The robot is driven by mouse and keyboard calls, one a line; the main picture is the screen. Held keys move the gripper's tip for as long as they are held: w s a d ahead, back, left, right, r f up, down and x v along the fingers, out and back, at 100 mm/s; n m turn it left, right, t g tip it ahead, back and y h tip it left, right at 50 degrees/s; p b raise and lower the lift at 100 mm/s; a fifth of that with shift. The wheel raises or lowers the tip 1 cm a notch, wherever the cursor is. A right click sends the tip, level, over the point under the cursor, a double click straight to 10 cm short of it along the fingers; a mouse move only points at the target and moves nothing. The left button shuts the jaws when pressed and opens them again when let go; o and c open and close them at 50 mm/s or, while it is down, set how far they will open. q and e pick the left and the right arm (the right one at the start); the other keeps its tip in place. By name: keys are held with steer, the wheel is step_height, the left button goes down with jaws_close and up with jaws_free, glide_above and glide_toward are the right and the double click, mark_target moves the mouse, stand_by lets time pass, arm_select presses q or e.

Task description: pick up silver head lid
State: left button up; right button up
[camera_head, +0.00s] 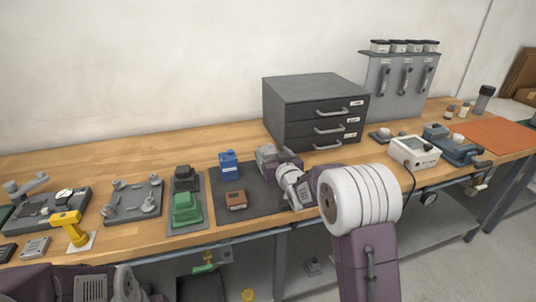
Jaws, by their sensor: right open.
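My right gripper (268,157) is open above the back right of the dark mat (255,196). Its wrist and arm hide part of the mat and bench behind them. I cannot tell whether a grey part lies between its fingers. A small silver ribbed block (35,247), possibly the silver head lid, lies at the bench's front left, far from this gripper. My left arm shows at the bottom left edge; its gripper is out of view.
A blue block (229,163) and a brown block (236,200) are on the mat. Left of it stand a tray with green (187,208) and black parts, grey fixtures (132,201) and a yellow tool (71,228). A drawer cabinet (315,110) stands behind.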

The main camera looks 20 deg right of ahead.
mark_target(267, 148)
steer(key=shift+w+f, duration=0.2)
steer(key=shift+w, duration=0.65)
steer(key=shift+w+a+r, duration=0.1)
steer(key=shift+w+a, duration=0.15)
steer(key=shift+w, duration=0.2)
steer(key=w, duration=0.2)
steer(key=w+f, duration=0.1)
steer(key=w, duration=0.2)
steer(key=shift+w+f, duration=0.1)
steer(key=shift+f, duration=0.1)
steer(key=shift+c, duration=0.6)
steer(key=c, duration=1.5)
steer(key=shift+o, duration=0.2)
steer(key=shift+r, duration=0.15)
